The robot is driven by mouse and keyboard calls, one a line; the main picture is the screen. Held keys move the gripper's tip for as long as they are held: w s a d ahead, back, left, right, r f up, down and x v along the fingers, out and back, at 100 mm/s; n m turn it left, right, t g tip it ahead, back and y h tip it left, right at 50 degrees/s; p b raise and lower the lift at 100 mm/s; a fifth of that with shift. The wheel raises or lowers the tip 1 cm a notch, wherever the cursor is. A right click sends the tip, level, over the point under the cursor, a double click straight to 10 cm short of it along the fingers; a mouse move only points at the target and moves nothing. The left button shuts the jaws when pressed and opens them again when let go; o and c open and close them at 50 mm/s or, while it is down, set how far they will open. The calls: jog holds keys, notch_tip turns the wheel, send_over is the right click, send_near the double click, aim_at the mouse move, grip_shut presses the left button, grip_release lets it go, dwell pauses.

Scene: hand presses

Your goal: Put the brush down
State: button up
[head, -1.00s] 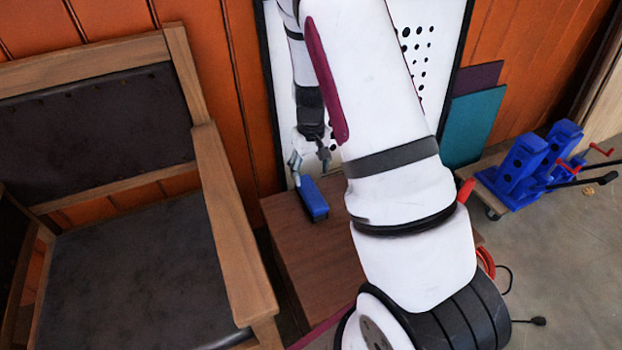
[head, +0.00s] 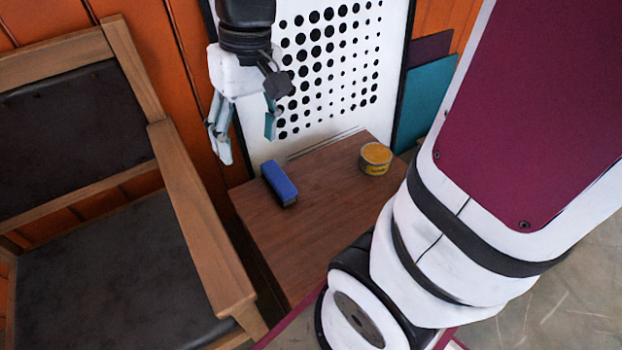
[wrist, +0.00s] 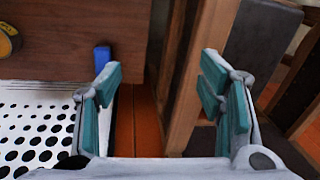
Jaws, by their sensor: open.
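The blue brush (head: 280,183) lies on the wooden table (head: 300,245), near its left back edge. In the wrist view a blue end of the brush (wrist: 102,57) shows at the table's edge, partly hidden behind a finger. My gripper (head: 246,140) is open and empty. It hangs above and to the left of the brush, apart from it, in front of the wall and board. In the wrist view my gripper (wrist: 165,92) has its two teal-padded fingers wide apart, with only wall and chair wood showing between them.
A yellow tin (head: 376,158) stands on the table's back right. A white board with black holes (head: 335,60) stands behind the table. A wooden armchair (head: 195,215) is close on the left. Teal and purple panels (head: 425,100) lean at the back right.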

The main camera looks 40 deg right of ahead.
jog(key=s+a+r+h, duration=0.1)
jog(key=s+r, duration=0.1)
jog(key=s, duration=0.7)
jog(key=s+a+r, duration=0.1)
jog(key=s+r, duration=0.1)
jog(key=s, duration=0.8)
jog(key=shift+a+n+h, duration=0.15)
jog(key=shift+n+h, duration=0.25)
